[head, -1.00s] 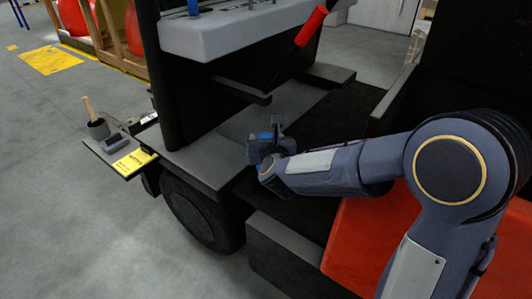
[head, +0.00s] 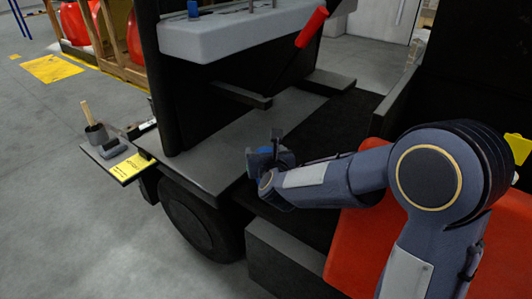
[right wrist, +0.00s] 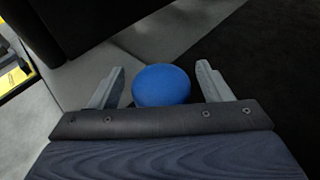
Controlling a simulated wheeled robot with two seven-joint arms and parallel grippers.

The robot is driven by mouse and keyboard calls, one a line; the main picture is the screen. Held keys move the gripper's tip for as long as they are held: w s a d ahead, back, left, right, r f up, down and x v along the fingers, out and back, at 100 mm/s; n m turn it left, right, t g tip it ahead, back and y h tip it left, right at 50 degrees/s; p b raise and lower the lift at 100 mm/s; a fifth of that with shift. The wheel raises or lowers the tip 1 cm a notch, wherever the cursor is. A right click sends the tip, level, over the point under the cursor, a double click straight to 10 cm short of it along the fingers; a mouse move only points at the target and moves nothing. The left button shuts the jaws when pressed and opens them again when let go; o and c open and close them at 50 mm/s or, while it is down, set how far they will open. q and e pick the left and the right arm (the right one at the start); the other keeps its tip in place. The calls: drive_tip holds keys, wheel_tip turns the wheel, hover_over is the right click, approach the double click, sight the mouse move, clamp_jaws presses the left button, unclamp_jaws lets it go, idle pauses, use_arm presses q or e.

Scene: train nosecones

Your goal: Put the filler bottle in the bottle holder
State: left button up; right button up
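A blue round-topped thing, which I take to be the filler bottle (right wrist: 161,86), sits between the fingers of my right gripper (right wrist: 160,78) in the right wrist view. The fingers stand apart on both sides of it, and its lower part is hidden. In the head view my right gripper (head: 265,150) is over the dark floor of the vehicle, with a little blue showing. I cannot surely pick out the bottle holder; a dark cup (head: 96,135) with a wooden stick in it stands on the side shelf (head: 92,152) at the left. My left gripper is not in view.
The shelf also carries a grey device (head: 113,149) and a yellow label (head: 131,167). A dark upright panel (head: 175,90) stands between shelf and cab. A lever with a red handle (head: 311,27) leans above the vehicle floor. A red seat (head: 358,235) is beside my right arm.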

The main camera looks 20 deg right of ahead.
drive_tip(key=shift+r, duration=0.1)
drive_tip(key=d+p+v, duration=0.1)
drive_tip(key=p+v, duration=0.1)
drive_tip(key=v, duration=0.5)
drive_tip(key=shift+s+a, duration=0.45)
drive_tip(key=shift+a, duration=0.05)
